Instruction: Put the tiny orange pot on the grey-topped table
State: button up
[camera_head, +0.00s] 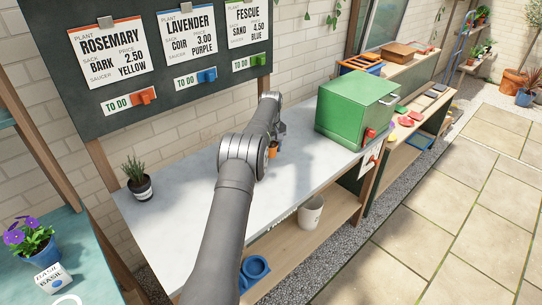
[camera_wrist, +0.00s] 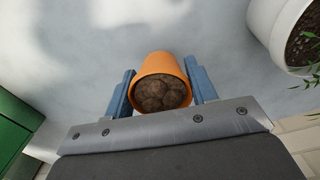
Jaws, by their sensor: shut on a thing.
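The tiny orange pot (camera_wrist: 160,82) sits between the two blue fingers of my gripper (camera_wrist: 161,92) in the wrist view. My gripper is shut on it, and brown lumpy fill shows in its mouth. In the head view a small part of the orange pot (camera_head: 272,148) shows beside my arm, over the grey-topped table (camera_head: 190,195). The pale grey top fills the background behind the pot in the wrist view. I cannot tell whether the pot's base touches it. My arm hides most of the gripper in the head view.
A green box (camera_head: 352,110) with a red knob stands right of my gripper. A potted spiky plant (camera_head: 139,182) stands at the table's left; a white pot (camera_wrist: 290,35) shows in the wrist view. A white bucket (camera_head: 311,212) and blue pot (camera_head: 255,268) are on the lower shelf.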

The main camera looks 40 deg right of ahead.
aim_at(271, 155)
jog(key=shift+f, duration=1.55)
jog(key=shift+f, duration=0.1)
jog(key=shift+f, duration=0.1)
jog(key=o, duration=1)
notch_tip(271, 155, up, 12)
jog(key=shift+r, duration=0.2)
